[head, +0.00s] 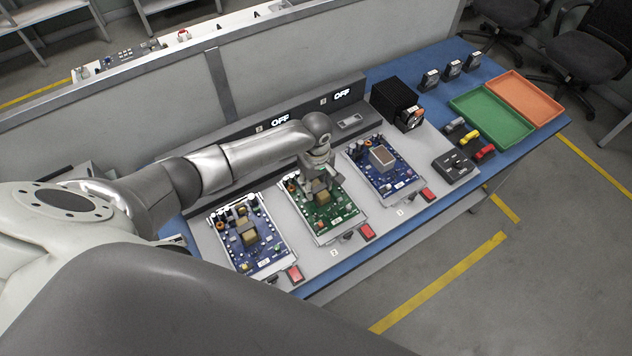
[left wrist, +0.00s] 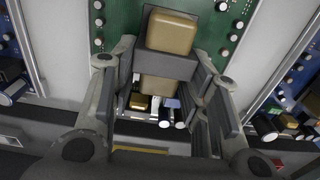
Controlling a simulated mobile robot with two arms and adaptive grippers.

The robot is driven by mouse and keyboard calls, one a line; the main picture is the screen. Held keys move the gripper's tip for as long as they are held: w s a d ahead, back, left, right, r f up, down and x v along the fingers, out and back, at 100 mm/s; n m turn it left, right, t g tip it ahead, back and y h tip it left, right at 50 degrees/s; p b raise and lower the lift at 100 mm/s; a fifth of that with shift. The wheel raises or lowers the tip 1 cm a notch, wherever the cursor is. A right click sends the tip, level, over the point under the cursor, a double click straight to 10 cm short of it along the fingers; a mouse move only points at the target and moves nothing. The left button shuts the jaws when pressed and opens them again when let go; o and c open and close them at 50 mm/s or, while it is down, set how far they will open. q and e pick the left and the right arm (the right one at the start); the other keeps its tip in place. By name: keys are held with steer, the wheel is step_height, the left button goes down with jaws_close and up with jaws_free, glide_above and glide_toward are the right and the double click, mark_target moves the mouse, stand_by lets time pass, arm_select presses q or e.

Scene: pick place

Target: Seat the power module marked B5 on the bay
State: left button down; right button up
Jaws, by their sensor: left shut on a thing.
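My left gripper (head: 318,178) reaches down over the middle, green circuit board (head: 345,208). In the left wrist view its fingers (left wrist: 165,88) are shut on a gold-and-grey block (left wrist: 172,32), which sits over the green board (left wrist: 118,20). I cannot tell whether the block touches the board. No B5 mark is readable, so I cannot tell whether this block is that power module. Three small dark modules (head: 452,69) stand at the back right of the table; their marks are too small to read. My right gripper is not in view.
Blue boards lie left (head: 262,250) and right (head: 398,178) of the green one. A black finned box (head: 392,98), a grey control box (head: 453,167), a green tray (head: 490,118) and an orange tray (head: 526,98) are to the right. A low panel with OFF displays (head: 342,93) runs behind.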

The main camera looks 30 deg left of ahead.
arm_select(q)
steer(key=shift+r, duration=0.1)
steer(key=c, duration=0.7)
jaws_free()
steer(key=shift+s, duration=0.1)
steer(key=shift+c, duration=1.9)
step_height(320, 180, up, 5)
steer(key=p, duration=0.5)
steer(key=shift+p, duration=0.35)
steer(key=shift+r+p, duration=0.9)
steer(key=shift+r, duration=0.05)
